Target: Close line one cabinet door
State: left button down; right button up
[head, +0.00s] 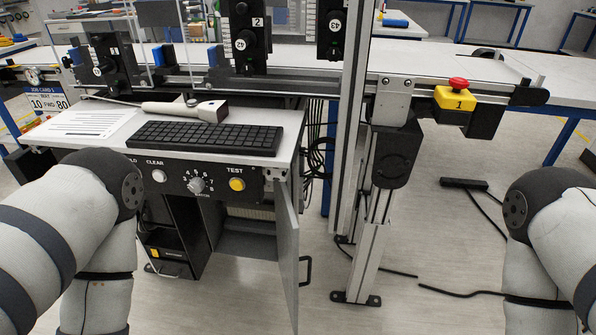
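The cabinet door (286,255) is a light grey panel under the small desk. It stands open, swung out toward me and seen nearly edge-on, with a dark bar handle (306,271) on its right face. The cabinet's inside (247,240) shows to the left of the door, with a shelf in it. My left arm comes in at the left and my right arm at the right edge, both bent downward. Both grippers are out of view, so their states and distances to the door cannot be seen.
A control panel (215,183) with a knob and buttons lies above the cabinet. A keyboard (205,137) and a scanner (188,109) are on the desk. A conveyor post (369,250) stands right of the door. Cables (465,292) lie on the floor; bare floor lies between door and post.

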aim_at(288, 228)
jog(key=i+l+u, duration=0.15)
jog(key=l+u, duration=0.3)
jog(key=l, duration=0.15)
jog(key=l+u, duration=0.9)
jog(key=l, duration=0.3)
jog(key=k+l+u, duration=0.15)
jog(key=l, duration=0.25)
jog(key=k+l+u, duration=0.1)
jog(key=l, duration=0.3)
jog(key=k+l+u, duration=0.15)
jog(key=l, duration=0.2)
